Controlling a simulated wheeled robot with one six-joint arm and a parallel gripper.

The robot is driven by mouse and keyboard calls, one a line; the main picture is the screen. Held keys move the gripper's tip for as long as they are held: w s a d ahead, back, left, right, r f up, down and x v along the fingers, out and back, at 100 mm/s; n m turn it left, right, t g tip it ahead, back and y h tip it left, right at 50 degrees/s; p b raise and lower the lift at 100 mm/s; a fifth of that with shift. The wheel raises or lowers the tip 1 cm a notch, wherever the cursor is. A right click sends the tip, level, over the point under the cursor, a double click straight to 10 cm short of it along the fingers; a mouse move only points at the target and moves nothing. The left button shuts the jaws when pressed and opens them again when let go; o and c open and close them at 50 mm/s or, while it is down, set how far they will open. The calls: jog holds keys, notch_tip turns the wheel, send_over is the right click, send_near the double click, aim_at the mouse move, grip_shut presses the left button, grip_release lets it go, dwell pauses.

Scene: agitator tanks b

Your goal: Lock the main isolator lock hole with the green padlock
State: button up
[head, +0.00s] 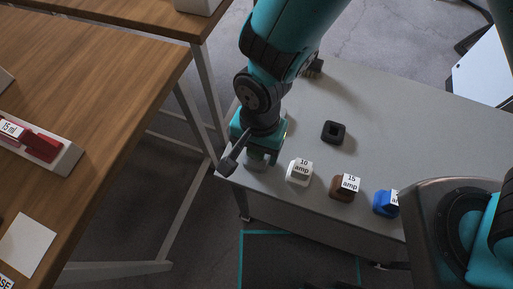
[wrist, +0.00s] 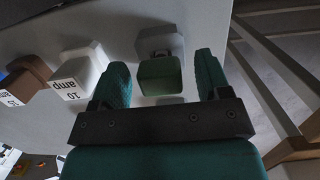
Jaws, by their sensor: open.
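The green padlock (wrist: 160,76) stands at the near left corner of the grey table, in front of a pale grey holder (wrist: 158,42). In the wrist view it lies between the two teal fingers of my gripper (wrist: 160,84), with a gap on each side. The gripper is open and holds nothing. In the head view my gripper (head: 257,156) points down over this corner and mostly hides the padlock. The main isolator lock hole is not recognisable in either view.
On the grey table (head: 400,130), a white "10 amp" block (head: 299,171), a brown "15 amp" block (head: 343,188) and a blue block (head: 384,203) stand right of my gripper. A black square holder (head: 333,132) is behind. A wooden table (head: 90,80) is at left.

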jog(key=c, duration=1)
jog(key=shift+c, duration=0.2)
jog(key=shift+r, duration=0.1)
notch_tip(320, 180, up, 20)
